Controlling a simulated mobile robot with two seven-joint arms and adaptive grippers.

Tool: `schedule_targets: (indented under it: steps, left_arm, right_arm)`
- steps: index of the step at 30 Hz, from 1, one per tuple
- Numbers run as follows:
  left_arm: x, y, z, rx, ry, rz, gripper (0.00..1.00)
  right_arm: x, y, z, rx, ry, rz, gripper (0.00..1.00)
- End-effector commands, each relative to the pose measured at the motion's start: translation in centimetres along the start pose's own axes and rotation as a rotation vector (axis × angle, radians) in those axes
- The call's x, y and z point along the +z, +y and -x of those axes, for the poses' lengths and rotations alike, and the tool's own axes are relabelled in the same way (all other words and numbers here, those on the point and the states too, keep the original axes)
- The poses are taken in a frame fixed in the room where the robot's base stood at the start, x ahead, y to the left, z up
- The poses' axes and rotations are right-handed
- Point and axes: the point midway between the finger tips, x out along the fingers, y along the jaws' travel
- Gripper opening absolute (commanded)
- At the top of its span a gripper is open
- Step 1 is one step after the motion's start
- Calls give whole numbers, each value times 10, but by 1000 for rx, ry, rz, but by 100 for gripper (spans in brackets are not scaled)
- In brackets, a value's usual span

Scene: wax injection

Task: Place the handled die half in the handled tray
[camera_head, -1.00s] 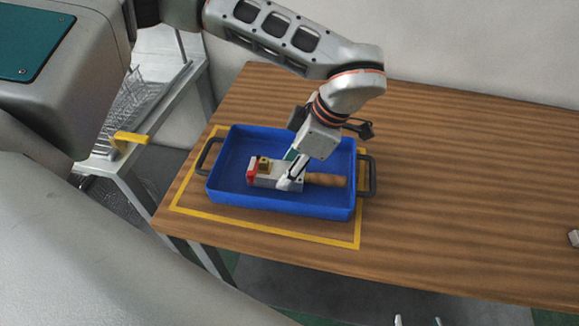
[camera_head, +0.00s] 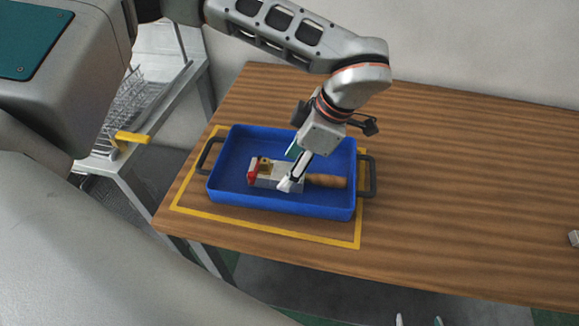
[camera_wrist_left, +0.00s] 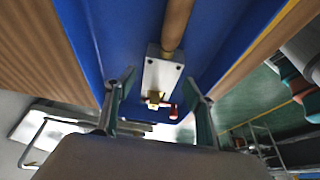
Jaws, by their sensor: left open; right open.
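The handled die half (camera_head: 265,175) lies in the blue handled tray (camera_head: 225,193). It is a grey metal block with a red piece and a brass piece at its left end and a wooden handle to the right. My left gripper (camera_head: 291,180) is above the block, pointing down, partly hiding it. In the left wrist view its open fingers (camera_wrist_left: 158,84) stand apart on either side of the block (camera_wrist_left: 162,72), with a gap at each side; the wooden handle (camera_wrist_left: 177,25) points away. My right gripper (camera_head: 418,321) barely shows at the bottom edge, its two fingertips apart.
The tray stands inside a yellow outline (camera_head: 290,235) on a wooden table (camera_head: 460,200). The table right of the tray is clear up to a small grey object (camera_head: 574,238) at the right edge. A wire rack (camera_head: 130,105) and a yellow handle (camera_head: 131,137) are at the left.

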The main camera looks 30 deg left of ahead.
Motion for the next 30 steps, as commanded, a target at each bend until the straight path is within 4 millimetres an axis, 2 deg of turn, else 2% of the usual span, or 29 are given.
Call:
schedule_targets:
  steps: [9, 15, 21, 30]
  left_arm:
    - [0, 0, 67, 5, -2, 1, 54]
    - [0, 0, 97, 2, -1, 1, 54]
    - [0, 0, 108, 0, 0, -1, 54]
    - [0, 0, 109, -1, 0, -1, 54]
  right_arm:
    - [-3, 0, 1, -1, 3, -3, 57]
    - [-4, -1, 2, -3, 2, -5, 57]
    - [-2, -2, 3, -5, -1, -6, 57]
    - [-1, -2, 3, -5, -2, -6, 57]
